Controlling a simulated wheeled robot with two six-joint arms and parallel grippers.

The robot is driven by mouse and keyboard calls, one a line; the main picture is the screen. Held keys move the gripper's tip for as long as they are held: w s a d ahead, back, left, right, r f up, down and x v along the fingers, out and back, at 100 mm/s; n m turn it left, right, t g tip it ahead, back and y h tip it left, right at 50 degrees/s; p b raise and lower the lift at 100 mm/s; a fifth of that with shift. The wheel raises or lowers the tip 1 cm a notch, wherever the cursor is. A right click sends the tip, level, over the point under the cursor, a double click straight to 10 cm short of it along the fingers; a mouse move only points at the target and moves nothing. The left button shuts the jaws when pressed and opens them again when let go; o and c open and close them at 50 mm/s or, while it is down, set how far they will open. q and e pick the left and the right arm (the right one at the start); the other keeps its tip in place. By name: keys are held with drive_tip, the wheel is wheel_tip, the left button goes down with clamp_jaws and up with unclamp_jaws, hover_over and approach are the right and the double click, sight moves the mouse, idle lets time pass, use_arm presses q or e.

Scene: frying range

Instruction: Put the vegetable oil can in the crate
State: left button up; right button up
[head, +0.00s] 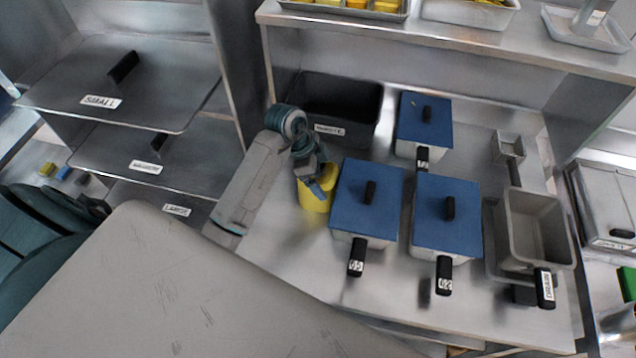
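The yellow can (314,201), which looks like the vegetable oil can, stands on the steel counter left of the blue-lidded containers. My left gripper (320,186) is right over its top and hides part of it. I cannot tell whether the fingers are open or shut on the can. A black open-topped crate (360,133) with a white label on its front stands behind the can, against the back of the counter. Its inside looks dark and empty. My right gripper is not in view.
Blue-lidded containers (355,205) stand close on the can's right, another (447,222) beside them and a third (424,118) by the crate. A grey drain basket (536,225) is at the right. Labelled steel shelves (150,85) are at the left. An overhead shelf (450,38) holds trays.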

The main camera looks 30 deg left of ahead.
use_arm(q)
drive_tip(key=c, duration=0.3)
drive_tip(key=shift+r, duration=0.15)
drive_tip(key=shift+r+b, duration=0.65)
drive_tip(key=shift+b, duration=0.1)
drive_tip(key=shift+s+a+r+b, duration=0.2)
drive_tip(key=shift+s+r+b, duration=0.05)
drive_tip(key=shift+r+b, duration=0.2)
drive_tip(key=shift+s+a+r+b, duration=0.2)
drive_tip(key=shift+r+b, duration=0.15)
drive_tip(key=shift+r, duration=0.05)
drive_tip(key=s+a+b, duration=0.1)
drive_tip(key=s+a, duration=0.2)
drive_tip(key=s, duration=0.1)
drive_tip(key=s+a+r+b, duration=0.1)
drive_tip(key=s+a+b, duration=0.1)
drive_tip(key=s, duration=0.2)
drive_tip(key=s+a+b, duration=0.1)
drive_tip(key=s+a, duration=0.2)
drive_tip(key=shift+s+a+r+b, duration=0.35)
drive_tip(key=shift+s, duration=0.05)
